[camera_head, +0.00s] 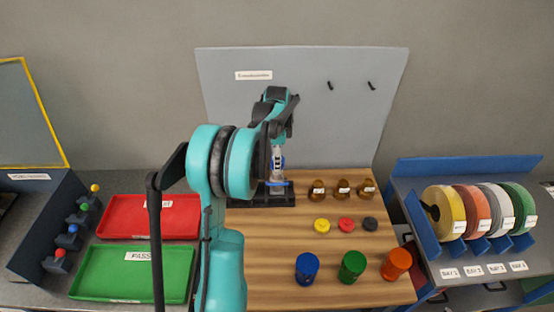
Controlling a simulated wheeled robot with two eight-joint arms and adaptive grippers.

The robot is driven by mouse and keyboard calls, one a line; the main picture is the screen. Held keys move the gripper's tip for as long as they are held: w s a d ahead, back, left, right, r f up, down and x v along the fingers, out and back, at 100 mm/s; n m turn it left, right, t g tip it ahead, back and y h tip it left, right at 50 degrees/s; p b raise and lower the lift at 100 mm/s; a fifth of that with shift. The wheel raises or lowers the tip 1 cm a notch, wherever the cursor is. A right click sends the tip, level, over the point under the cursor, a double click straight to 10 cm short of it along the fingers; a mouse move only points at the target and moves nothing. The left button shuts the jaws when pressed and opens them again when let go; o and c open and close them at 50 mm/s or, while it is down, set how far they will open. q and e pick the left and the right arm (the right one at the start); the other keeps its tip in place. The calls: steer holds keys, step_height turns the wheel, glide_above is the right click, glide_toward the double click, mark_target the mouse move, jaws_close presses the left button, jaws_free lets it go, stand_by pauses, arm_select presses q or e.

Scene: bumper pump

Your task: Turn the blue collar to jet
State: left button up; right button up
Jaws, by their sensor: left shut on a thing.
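A small pale, translucent pump bottle (277,173) stands upright in a black holder with a blue bar (280,184) at the back of the wooden board. The blue collar (283,161) shows only as a small patch of blue high on the bottle, mostly hidden by my arm and gripper. My left gripper (276,148) comes down from above at the bottle's top and appears shut on the collar. Its fingers are partly hidden behind my own arm, so the exact grip is unclear. Which way the collar is turned cannot be seen. My right gripper is not in view.
Brown bottles (343,188), coloured discs (346,225) and coloured jars (352,265) stand on the board's right. A red tray (125,217) and a green tray (130,273) lie left. Tape rolls (475,211) sit far right. A grey panel (345,125) rises behind.

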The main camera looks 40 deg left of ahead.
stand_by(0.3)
arm_select(q)
steer(key=o, duration=1.2)
steer(key=shift+c, duration=0.2)
step_height(320, 180, up, 12)
